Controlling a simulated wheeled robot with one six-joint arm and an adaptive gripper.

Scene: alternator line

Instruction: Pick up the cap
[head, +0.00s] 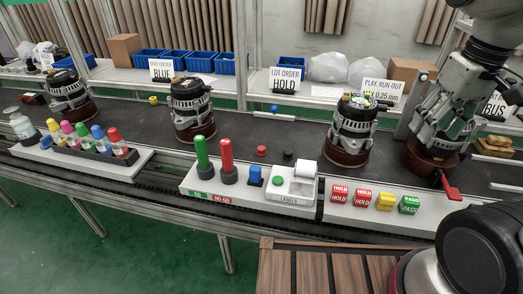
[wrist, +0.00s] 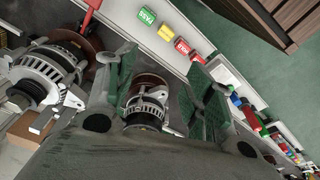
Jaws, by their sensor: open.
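My gripper (head: 432,132) is at the right of the head view, in front of the rightmost alternator. In the wrist view its two green-padded fingers (wrist: 160,80) are spread apart with nothing held between them. An alternator (wrist: 147,108) shows beyond and between the fingers. I cannot tell for sure which thing is the cap. Small cap-like pieces in the head view are a red one (head: 261,151) and a dark one (head: 288,155) by the gauge tray, a blue one (head: 274,108) and a yellow one (head: 154,100) on the belt. My gripper is apart from all of these.
Several alternators stand on round brown bases along the dark belt, one (head: 354,128) left of my gripper. A red handle (head: 449,188) juts from the rightmost base (head: 430,160). Coloured HOLD and PASS blocks (head: 374,199) and a gauge tray (head: 230,180) line the front edge.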

